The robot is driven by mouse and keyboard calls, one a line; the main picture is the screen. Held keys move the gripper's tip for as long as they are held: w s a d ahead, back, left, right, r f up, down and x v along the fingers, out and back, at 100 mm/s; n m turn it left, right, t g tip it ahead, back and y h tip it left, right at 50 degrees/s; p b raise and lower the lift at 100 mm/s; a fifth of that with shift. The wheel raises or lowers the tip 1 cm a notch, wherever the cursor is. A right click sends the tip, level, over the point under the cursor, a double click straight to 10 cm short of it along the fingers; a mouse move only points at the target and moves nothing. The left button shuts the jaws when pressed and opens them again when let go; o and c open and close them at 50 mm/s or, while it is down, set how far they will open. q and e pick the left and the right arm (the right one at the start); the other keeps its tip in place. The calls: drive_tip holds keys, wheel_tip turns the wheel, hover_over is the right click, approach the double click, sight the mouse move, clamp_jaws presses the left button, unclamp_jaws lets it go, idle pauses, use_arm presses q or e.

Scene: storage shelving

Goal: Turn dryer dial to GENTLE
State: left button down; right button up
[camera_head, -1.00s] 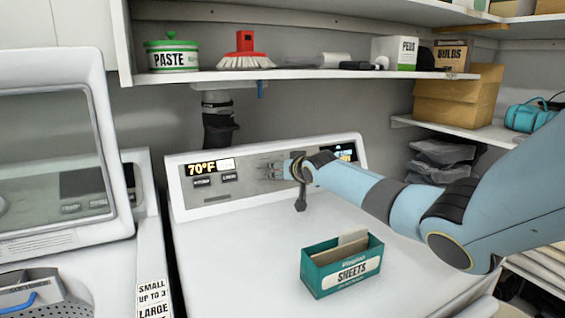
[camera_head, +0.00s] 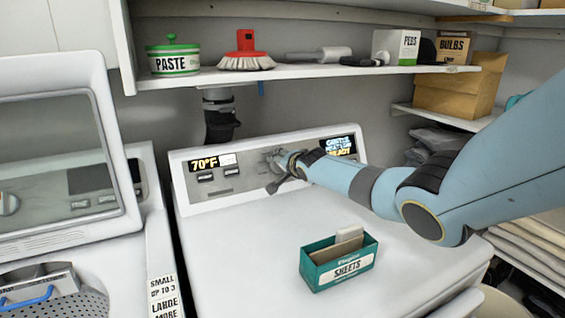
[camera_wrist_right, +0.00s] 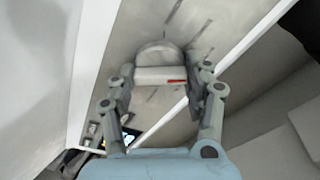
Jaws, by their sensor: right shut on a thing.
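The white dryer (camera_head: 300,240) has a grey sloped control panel (camera_head: 225,181) at its back edge. My right gripper (camera_head: 276,160) reaches the middle of this panel and hides the dial in the head view. In the right wrist view the round dial (camera_wrist_right: 158,52) has a pale bar grip with a red mark (camera_wrist_right: 175,81), and my right gripper's fingers are shut on it from both sides. The right-hand display (camera_head: 340,146) shows lines of text, whose top line seems to read GENTLE and whose bottom line reads READY. My left gripper is not in view.
A green SHEETS box (camera_head: 339,262) stands on the dryer top. A shelf (camera_head: 300,73) above holds a PASTE tub (camera_head: 173,60), a red brush (camera_head: 246,52) and a PEGS box (camera_head: 396,46). A washer with raised lid (camera_head: 60,150) stands left. The dryer top is otherwise clear.

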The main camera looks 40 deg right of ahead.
drive_tip(key=shift+r+m, duration=0.15)
drive_tip(key=shift+m, duration=0.85)
drive_tip(key=o, duration=1.2)
drive_tip(key=shift+w+d, duration=0.1)
drive_tip(key=shift+c, duration=0.2)
drive_tip(key=v, duration=1.2)
